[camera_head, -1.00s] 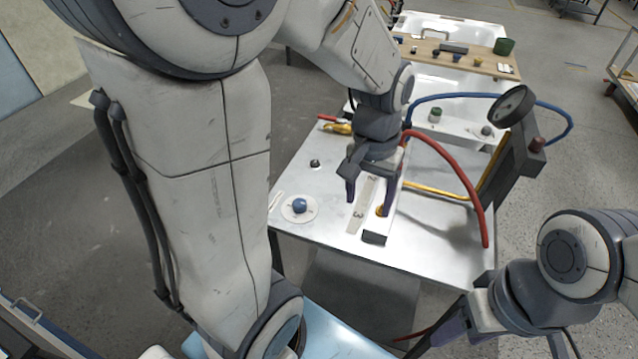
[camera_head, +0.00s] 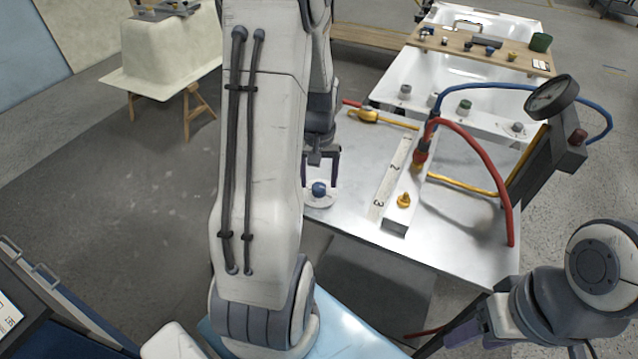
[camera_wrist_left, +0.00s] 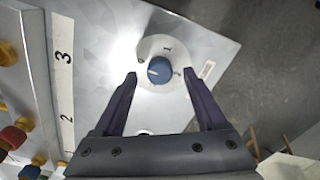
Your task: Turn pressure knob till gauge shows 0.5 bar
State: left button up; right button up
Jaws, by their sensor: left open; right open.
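The blue pressure knob (camera_head: 319,188) sits on a round white dial plate (camera_head: 318,201) at the left front of the metal table. It also shows in the left wrist view (camera_wrist_left: 159,70), with a light pointer mark on it. My left gripper (camera_head: 320,185) is open above the knob, its fingertips on either side of the dial and apart from the knob in the left wrist view (camera_wrist_left: 160,76). The round gauge (camera_head: 551,96) stands on a dark post at the right; its reading is too small to tell. My right gripper's fingertips are cut off at the bottom edge of the head view.
Red (camera_head: 490,170) and blue hoses (camera_head: 600,112) arch over the table's right side. White tubs (camera_head: 470,75) stand behind.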

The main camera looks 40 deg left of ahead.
aim_at(319, 189)
pick_arm(q)
jog(key=shift+f, duration=1.1)
